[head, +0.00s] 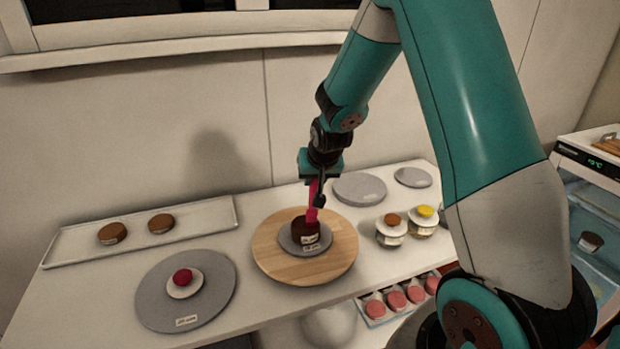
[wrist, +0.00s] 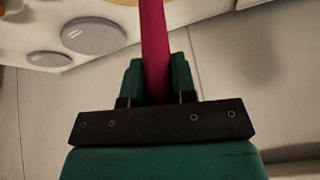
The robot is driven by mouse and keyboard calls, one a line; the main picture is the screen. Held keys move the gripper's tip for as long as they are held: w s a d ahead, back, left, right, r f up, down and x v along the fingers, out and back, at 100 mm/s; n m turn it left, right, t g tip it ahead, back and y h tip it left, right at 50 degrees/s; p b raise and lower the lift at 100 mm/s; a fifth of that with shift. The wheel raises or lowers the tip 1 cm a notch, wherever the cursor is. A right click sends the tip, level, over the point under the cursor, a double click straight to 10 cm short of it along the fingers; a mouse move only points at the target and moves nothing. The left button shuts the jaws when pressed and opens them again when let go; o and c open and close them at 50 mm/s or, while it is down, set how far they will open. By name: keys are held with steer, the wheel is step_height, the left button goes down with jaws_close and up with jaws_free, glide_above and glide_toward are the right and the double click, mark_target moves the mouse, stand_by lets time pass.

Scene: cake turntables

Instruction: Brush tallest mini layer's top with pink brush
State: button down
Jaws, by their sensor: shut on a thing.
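My gripper (head: 318,180) is shut on the pink brush (head: 312,208), which hangs down from the jaws. The brush also shows between the fingers in the wrist view (wrist: 154,50). The brush's lower end is at the top of a tall dark brown mini layer (head: 305,231); whether it touches cannot be told. The layer stands on a small grey disc (head: 288,243) with a label, on a round wooden turntable (head: 275,265). Two lower brown layers (head: 112,234) (head: 161,223) sit on a pale tray at the left.
A grey turntable (head: 215,305) at front left holds a white disc with a red item (head: 182,276). Two jars (head: 391,232) (head: 424,218) stand right of the wooden turntable. Empty grey discs (head: 360,188) (head: 413,177) lie behind.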

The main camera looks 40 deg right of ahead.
steer(key=shift+d, duration=0.3)
steer(key=shift+r, duration=0.1)
step_height(320, 180, up, 7)
steer(key=p, duration=0.5)
steer(key=shift+a+f, duration=0.1)
steer(key=shift+f, duration=0.1)
stand_by(0.4)
